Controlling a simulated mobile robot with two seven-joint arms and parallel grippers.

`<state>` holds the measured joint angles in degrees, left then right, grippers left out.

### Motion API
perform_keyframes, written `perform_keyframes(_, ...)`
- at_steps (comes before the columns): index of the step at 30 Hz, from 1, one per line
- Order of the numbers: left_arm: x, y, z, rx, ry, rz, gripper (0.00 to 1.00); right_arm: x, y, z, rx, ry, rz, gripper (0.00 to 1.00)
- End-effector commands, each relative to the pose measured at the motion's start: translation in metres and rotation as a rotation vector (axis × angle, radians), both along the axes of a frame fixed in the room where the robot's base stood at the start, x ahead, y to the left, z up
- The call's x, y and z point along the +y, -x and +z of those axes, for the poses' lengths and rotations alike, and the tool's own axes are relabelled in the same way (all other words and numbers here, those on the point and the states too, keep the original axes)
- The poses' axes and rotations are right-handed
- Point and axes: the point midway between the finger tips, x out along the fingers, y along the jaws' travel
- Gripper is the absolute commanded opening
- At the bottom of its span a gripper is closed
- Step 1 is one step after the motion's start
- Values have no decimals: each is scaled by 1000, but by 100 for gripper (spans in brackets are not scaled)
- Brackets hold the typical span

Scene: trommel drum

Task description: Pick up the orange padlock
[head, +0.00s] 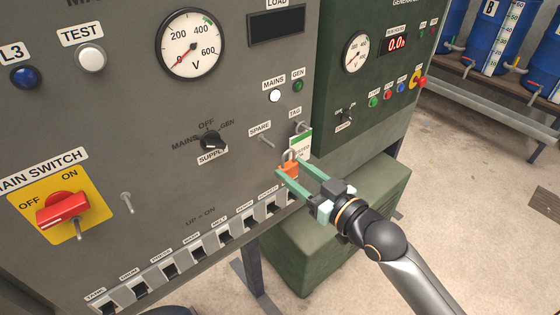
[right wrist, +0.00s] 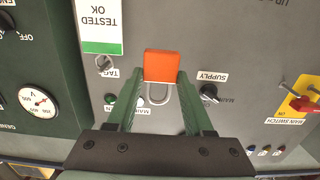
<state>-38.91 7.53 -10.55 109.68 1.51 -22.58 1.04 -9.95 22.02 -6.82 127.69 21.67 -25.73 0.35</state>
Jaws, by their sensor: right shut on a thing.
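The orange padlock (head: 286,171) is in front of the lower right part of the grey panel, with its grey shackle upward in the head view. My right gripper (head: 290,166) reaches in from the lower right, its two green fingers shut on the padlock body. In the right wrist view, which is upside down, the padlock (right wrist: 162,65) sits between the fingertips with its closed-looking shackle (right wrist: 158,95) toward the gripper. I cannot tell whether the shackle is around a peg. My left gripper is not in view.
A white-green tag (head: 300,143) hangs on the TAG peg beside the padlock. The SPARE peg (head: 266,141) and a row of switches (head: 197,254) are close by. The red main switch (head: 63,211) is at left. A green box (head: 340,225) stands below the arm.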

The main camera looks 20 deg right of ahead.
Motion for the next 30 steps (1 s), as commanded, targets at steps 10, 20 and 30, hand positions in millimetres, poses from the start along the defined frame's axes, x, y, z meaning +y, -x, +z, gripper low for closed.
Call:
perform_keyframes(10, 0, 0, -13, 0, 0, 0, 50, -25, 71, -2, 2, 2, 1, 0)
perform_keyframes(20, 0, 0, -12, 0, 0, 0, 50, -35, 99, 1, -1, -1, 2, 0)
perform_keyframes(30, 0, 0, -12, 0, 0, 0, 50, -37, 103, 1, -3, -1, 1, 0)
